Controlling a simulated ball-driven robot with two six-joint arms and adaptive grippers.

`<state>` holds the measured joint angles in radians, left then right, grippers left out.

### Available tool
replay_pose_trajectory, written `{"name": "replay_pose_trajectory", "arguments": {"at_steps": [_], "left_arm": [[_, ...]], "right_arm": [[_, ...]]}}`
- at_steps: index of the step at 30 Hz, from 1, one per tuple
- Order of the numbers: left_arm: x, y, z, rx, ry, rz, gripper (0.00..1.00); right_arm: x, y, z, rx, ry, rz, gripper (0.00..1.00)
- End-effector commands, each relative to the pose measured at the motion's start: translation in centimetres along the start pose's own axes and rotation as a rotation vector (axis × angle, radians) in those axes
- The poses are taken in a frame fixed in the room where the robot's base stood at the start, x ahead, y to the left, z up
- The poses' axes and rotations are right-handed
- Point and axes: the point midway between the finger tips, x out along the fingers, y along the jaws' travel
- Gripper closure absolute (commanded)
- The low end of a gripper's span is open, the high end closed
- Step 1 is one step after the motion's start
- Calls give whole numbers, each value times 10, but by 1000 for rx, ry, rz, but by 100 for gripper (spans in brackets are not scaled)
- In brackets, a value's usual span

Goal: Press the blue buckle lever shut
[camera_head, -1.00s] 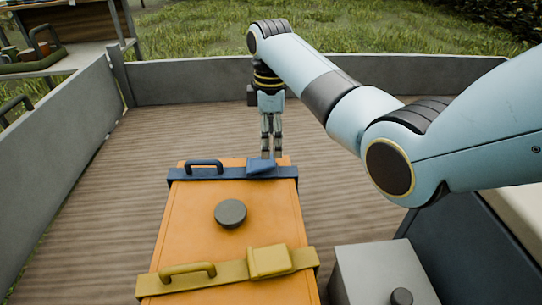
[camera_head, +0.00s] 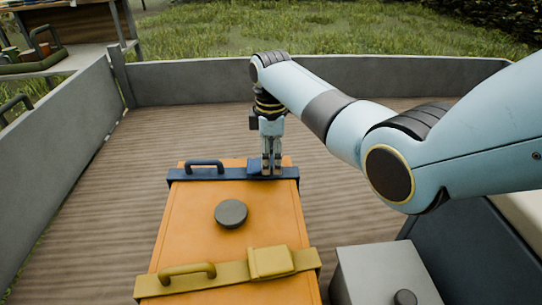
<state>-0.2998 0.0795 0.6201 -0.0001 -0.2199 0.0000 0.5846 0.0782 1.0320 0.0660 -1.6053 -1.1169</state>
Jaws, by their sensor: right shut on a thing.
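The orange case (camera_head: 190,235) stands in front of me with a blue strap (camera_head: 225,174) across its far end. The blue buckle lever (camera_head: 255,163) sits on the right half of that strap and is partly hidden by my fingers. It looks low, nearly level with the strap. My right gripper (camera_head: 271,173) points straight down at the lever, with its fingers close together and shut on it. My left gripper is not in view.
A grey box (camera_head: 385,275) stands at the right. Grey walls (camera_head: 190,83) enclose the deck.

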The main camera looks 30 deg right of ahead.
Motion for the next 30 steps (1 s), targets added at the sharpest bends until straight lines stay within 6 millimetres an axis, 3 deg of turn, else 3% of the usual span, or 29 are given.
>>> {"name": "replay_pose_trajectory", "arguments": {"at_steps": [4,12,21,22,27,30], "left_arm": [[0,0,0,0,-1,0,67],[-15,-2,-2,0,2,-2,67],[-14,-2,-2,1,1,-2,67],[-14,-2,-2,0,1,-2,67],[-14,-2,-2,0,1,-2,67],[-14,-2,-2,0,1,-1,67]], "right_arm": [[0,0,0,0,0,0,82],[4,0,5,0,108,-1,82],[7,0,4,0,125,1,82],[7,0,4,0,125,0,47],[6,0,4,0,125,0,25],[6,0,4,0,124,0,25]]}}
